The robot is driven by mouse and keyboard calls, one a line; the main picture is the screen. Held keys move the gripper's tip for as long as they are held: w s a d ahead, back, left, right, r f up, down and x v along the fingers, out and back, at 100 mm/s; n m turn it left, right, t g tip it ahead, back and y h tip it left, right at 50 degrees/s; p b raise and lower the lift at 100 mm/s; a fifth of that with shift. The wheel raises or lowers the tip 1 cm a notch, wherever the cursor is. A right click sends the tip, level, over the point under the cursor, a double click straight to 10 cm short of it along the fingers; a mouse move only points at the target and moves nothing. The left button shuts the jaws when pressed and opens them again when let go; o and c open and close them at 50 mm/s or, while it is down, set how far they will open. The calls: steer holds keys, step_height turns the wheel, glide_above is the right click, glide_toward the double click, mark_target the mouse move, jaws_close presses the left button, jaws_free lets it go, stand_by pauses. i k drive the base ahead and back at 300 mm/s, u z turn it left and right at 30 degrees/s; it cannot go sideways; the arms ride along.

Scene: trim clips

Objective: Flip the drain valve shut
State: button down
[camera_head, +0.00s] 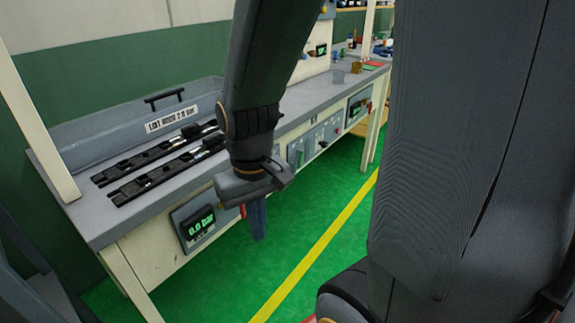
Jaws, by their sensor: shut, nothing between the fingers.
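My gripper (258,236) hangs down in front of the bench's front panel, with its blue-grey fingers closed together and nothing visible between them. A small red part (243,211) shows at the left edge of the fingers, on or near the front panel. It may be the drain valve's handle, but my gripper and wrist hide most of that area. I cannot tell its position or whether the fingers touch it. A pressure display (198,222) reading about 0.0 bar sits on the panel to the left of my gripper.
The bench (85,220) carries two black rail fixtures (165,180) and a grey cover (130,125) with a handle and label. A control panel (318,143) lies farther right along the front. Small items stand at the far end. Green floor with a yellow line (315,255) is clear.

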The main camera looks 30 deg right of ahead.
mark_target(301, 160)
steer(key=u, duration=0.8)
steer(key=k, duration=0.85)
steer(key=z, duration=1.35)
steer(key=i, duration=0.5)
steer(key=u, duration=0.05)
